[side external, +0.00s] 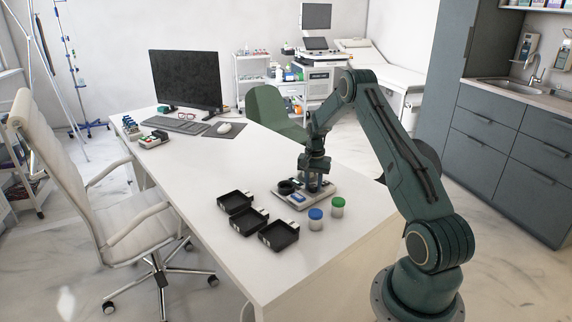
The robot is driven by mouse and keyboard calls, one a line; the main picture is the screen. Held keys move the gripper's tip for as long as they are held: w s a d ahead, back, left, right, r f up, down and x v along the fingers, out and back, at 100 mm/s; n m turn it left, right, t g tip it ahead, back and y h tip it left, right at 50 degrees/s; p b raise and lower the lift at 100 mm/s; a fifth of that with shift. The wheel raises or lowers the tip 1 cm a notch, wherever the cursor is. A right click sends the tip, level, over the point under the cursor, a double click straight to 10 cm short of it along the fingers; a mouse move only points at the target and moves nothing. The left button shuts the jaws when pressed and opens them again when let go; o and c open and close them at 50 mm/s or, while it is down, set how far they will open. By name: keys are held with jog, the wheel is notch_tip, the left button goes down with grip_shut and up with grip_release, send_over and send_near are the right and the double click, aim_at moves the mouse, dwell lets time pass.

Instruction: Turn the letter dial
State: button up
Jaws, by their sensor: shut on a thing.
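A flat grey device (299,201) lies on the white desk, near its right edge. A dark round part (286,187) sits on the device's left side; I cannot tell from this view whether it is the letter dial, and no letters are readable. My gripper (314,186) points down over the back right part of the device. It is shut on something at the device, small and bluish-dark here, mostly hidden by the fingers.
Three black trays (249,221) lie left and in front of the device. A blue-capped jar (315,222) and a green-capped jar (338,209) stand close in front. A monitor (186,78) and keyboard (174,128) are farther back. The desk's middle is clear.

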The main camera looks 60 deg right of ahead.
aim_at(313, 186)
jog(key=shift+r, duration=0.1)
jog(key=o, duration=1)
notch_tip(313, 186, up, 14)
jog(key=shift+f, duration=0.1)
dwell(0.4)
